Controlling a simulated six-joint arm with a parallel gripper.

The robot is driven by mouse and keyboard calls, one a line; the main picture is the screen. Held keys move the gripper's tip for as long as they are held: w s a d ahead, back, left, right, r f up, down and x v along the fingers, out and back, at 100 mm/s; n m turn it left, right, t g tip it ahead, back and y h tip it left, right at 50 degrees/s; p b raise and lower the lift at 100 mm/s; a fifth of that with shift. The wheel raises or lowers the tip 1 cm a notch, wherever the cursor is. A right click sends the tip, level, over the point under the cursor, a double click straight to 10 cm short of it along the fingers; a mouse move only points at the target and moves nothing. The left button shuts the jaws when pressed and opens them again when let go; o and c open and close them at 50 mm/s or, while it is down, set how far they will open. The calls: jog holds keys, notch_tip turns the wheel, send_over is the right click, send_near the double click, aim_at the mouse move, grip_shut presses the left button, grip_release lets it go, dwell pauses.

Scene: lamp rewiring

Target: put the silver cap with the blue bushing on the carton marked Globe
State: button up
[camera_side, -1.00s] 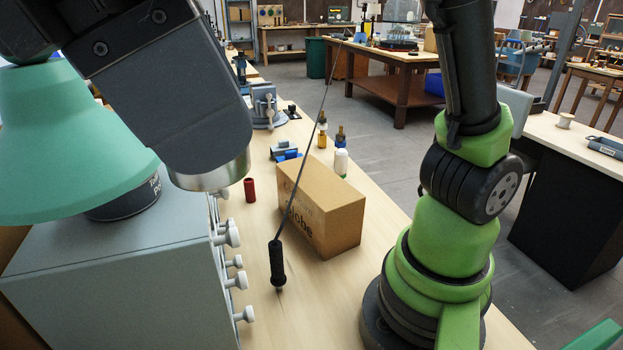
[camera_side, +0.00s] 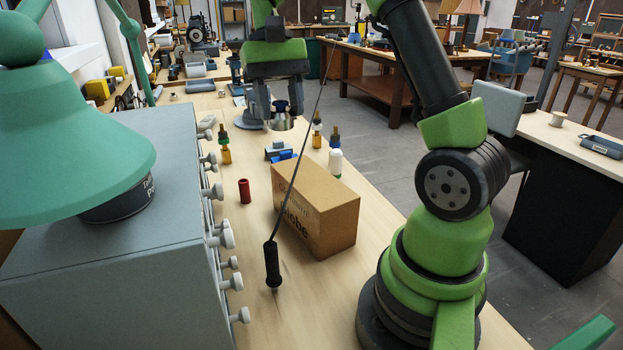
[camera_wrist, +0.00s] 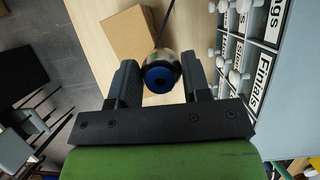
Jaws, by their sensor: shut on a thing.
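The silver cap (camera_side: 281,117) is between the fingers of my gripper (camera_side: 280,110), held above the far part of the bench. In the wrist view the silver cap (camera_wrist: 159,58) shows as a rounded rim around the blue bushing (camera_wrist: 159,79), with my gripper's fingers (camera_wrist: 158,72) shut on it from both sides. The brown carton marked Globe (camera_side: 334,215) stands on the bench nearer the side camera; part of its lettering is hidden by a thin rod. Its top looks bare. The carton (camera_wrist: 118,34) is also partly in the wrist view, beyond the cap.
A black-handled tool (camera_side: 272,264) with a long thin rod leans across the carton's front in view. A grey drawer cabinet (camera_side: 110,265) with white knobs lines the left. A red cylinder (camera_side: 244,191), a white bottle (camera_side: 336,163) and small amber bottles (camera_side: 226,156) stand near the carton.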

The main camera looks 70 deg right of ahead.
aim_at(313, 183)
jog(key=s+d+f+m+t+y, duration=0.1)
jog(key=s+d+f+m, duration=0.15)
jog(key=d, duration=0.45)
jog(key=shift+m, duration=0.35)
notch_tip(313, 183, down, 10)
jog(key=shift+w+a+f, duration=0.1)
jog(key=shift+a+f, duration=0.05)
jog(key=o, duration=1)
jog(key=shift+f, duration=0.15)
